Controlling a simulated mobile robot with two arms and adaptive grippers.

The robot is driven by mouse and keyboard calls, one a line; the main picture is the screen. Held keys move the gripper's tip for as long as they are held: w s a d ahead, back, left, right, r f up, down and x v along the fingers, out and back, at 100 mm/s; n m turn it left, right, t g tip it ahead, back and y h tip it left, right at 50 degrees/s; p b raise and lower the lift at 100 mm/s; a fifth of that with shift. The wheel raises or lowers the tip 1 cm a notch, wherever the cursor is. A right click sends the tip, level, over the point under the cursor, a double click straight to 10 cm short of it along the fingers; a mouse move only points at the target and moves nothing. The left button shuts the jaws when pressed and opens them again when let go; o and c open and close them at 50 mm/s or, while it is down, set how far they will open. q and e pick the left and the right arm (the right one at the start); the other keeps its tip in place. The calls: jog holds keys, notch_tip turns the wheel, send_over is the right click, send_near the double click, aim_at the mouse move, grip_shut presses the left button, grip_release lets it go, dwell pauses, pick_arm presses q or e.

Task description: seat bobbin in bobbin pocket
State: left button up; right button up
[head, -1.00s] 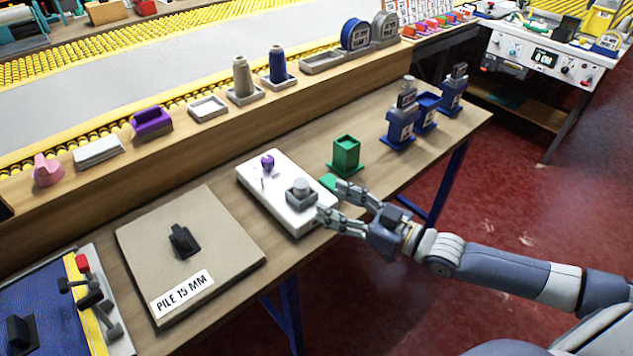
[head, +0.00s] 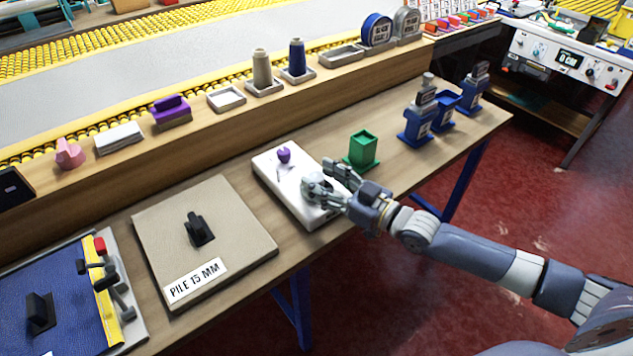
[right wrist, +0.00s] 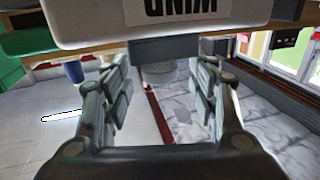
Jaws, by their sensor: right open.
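A white block (head: 265,165) with a purple knob (head: 284,155) lies on the bench. A small grey round piece, which looks like the bobbin (right wrist: 166,73), stands at a grey square holder (right wrist: 165,48) on this block. In the right wrist view it shows upside down, between the two spread fingers and apart from them. My right gripper (head: 318,177) is open around it, and its fingers hide most of the piece and holder in the head view. I cannot tell which part is the bobbin pocket. My left gripper is not in view.
A green open box (head: 363,148) stands just behind my right gripper. A beige pile board (head: 160,225) lies left of the white block. Blue stands (head: 417,128) are farther right. A wooden ledge (head: 215,125) with spools runs along the back.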

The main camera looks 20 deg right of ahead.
aim_at(314, 176)
jog(key=shift+x, duration=1.2)
jog(key=shift+s, duration=0.1)
jog(key=c, duration=1.2)
jog(key=shift+r, duration=0.25)
notch_tip(314, 176, up, 3)
jog(key=shift+s+r, duration=0.1)
jog(key=shift+s, duration=0.05)
jog(key=s+a+r+p, duration=0.1)
jog(key=s+a, duration=0.3)
jog(key=s, duration=1.1)
jog(key=shift+s+a+r, duration=0.1)
jog(key=shift+s+r, duration=0.05)
